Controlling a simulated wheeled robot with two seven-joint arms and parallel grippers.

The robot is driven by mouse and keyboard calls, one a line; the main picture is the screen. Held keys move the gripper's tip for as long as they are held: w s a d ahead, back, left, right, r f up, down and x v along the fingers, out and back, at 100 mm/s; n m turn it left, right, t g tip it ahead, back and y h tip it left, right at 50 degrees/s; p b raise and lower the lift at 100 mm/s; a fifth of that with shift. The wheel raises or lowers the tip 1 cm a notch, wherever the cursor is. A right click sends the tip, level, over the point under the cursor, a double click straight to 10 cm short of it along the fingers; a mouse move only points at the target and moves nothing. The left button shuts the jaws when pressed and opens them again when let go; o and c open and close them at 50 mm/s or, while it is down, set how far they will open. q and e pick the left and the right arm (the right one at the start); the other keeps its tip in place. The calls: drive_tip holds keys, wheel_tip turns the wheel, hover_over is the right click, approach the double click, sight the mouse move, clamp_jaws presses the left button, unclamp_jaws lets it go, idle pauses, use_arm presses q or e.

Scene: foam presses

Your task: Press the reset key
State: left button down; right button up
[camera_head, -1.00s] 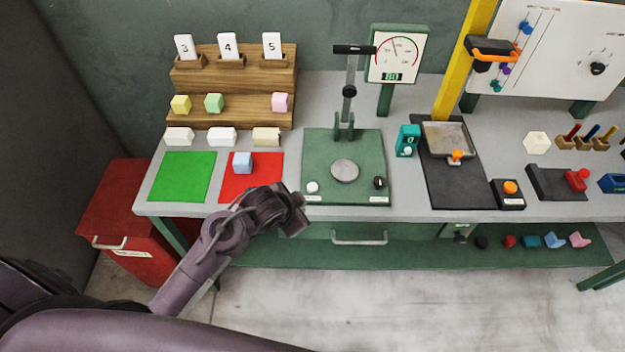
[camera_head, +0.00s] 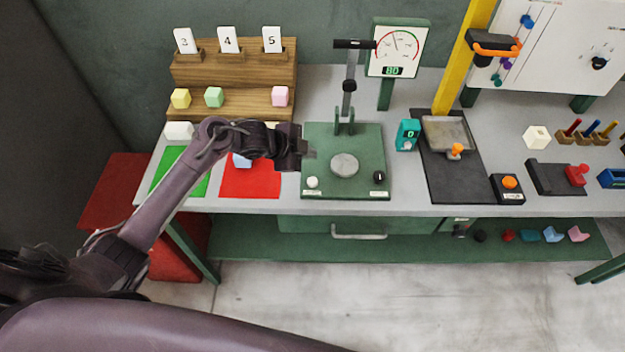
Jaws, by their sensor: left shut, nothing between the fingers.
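The green press base (camera_head: 365,185) stands on the bench with a round grey plate (camera_head: 344,165) in its middle. A white button (camera_head: 312,182) is at its front left and a black knob (camera_head: 379,177) at its front right; their labels are too small to read. A teal device (camera_head: 408,134) with a small display stands right of the base. I cannot tell which control is the reset key. My left gripper (camera_head: 309,148) is shut and empty, above the base's left edge, behind the white button. My right gripper is not in view.
The press lever (camera_head: 349,85) rises behind the plate, beside a dial gauge (camera_head: 397,50). A blue block (camera_head: 242,161) on the red mat (camera_head: 250,185) is partly hidden under my left arm. A black box with an orange button (camera_head: 509,183) stands farther right.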

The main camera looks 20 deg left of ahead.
sight(309, 182)
use_arm(q)
wheel_tip(309, 182, down, 8)
drive_tip(key=b, duration=0.7)
drive_tip(key=shift+f+b, duration=0.4)
drive_tip(key=shift+b, duration=0.05)
idle(1.2)
drive_tip(key=shift+f, duration=0.4)
